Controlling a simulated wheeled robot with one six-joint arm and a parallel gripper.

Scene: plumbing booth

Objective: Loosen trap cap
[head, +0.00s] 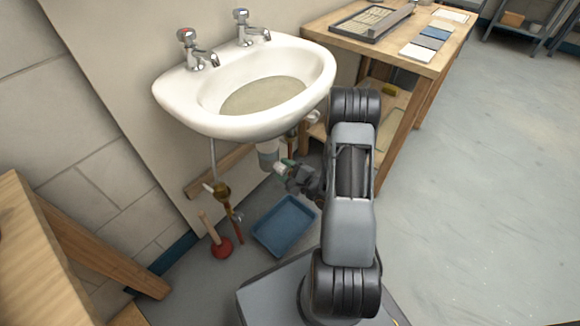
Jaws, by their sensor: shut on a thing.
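The white trap (268,154) hangs under the basin, partly hidden by its rim. My gripper (289,171) is beside the lower part of the trap, reaching in from the right. It is shut on a small pale piece with some green by it, which appears to be the trap cap (282,168). The fingertips and cap are small and partly covered, so their exact contact and any gap between cap and trap cannot be told.
The white basin (212,117) above holds murky water. A blue tray (285,226) lies on the floor below. A wooden bench (418,78) stands right; open floor lies beyond.

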